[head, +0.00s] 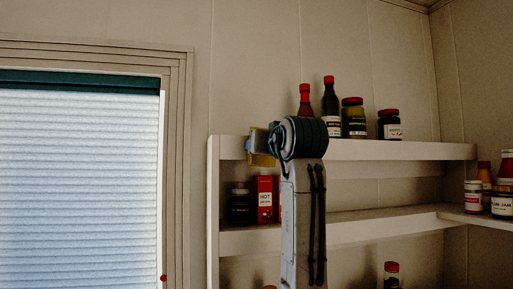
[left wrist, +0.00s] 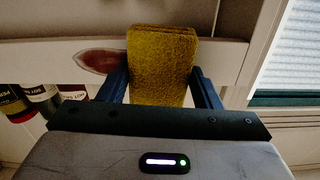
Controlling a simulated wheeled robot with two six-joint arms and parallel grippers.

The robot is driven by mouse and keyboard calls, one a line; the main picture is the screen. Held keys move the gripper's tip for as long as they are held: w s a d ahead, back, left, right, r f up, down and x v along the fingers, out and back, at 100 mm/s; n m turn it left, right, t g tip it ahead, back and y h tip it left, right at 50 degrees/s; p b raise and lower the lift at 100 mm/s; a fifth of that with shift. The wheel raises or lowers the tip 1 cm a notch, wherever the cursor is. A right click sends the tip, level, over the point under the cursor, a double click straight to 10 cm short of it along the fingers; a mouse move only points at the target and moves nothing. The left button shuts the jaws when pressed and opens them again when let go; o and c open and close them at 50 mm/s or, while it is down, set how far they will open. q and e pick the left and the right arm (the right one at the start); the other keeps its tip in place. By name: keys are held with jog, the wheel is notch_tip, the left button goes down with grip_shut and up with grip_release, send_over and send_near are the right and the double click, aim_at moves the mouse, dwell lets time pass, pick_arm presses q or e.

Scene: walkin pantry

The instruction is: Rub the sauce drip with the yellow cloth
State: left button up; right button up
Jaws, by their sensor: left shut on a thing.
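The yellow cloth (left wrist: 160,70) is a folded fuzzy pad held between the two blue fingers of my left gripper (left wrist: 163,88) in the left wrist view. The sauce drip (left wrist: 100,61) is a reddish-brown oval stain on the pale shelf edge, just left of the cloth in that view. The cloth's face does not visibly cover the stain; whether it touches the board I cannot tell. In the head view my left gripper (head: 258,146) is at the upper shelf's left end with a bit of yellow cloth (head: 262,160) showing; my arm hides the drip. My right gripper is not in view.
The upper shelf (head: 420,151) carries a red-capped dark bottle (head: 331,104) and several other bottles and jars close to my arm. A red box (head: 265,200) and a dark jar (head: 240,207) stand below. A window with a white blind (head: 80,190) is at left.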

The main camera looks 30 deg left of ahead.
pick_arm(q)
jog(key=w+d, duration=0.7)
jog(key=w, duration=0.1)
jog(key=shift+w, duration=0.15)
dwell(1.0)
jog(key=shift+a, duration=0.15)
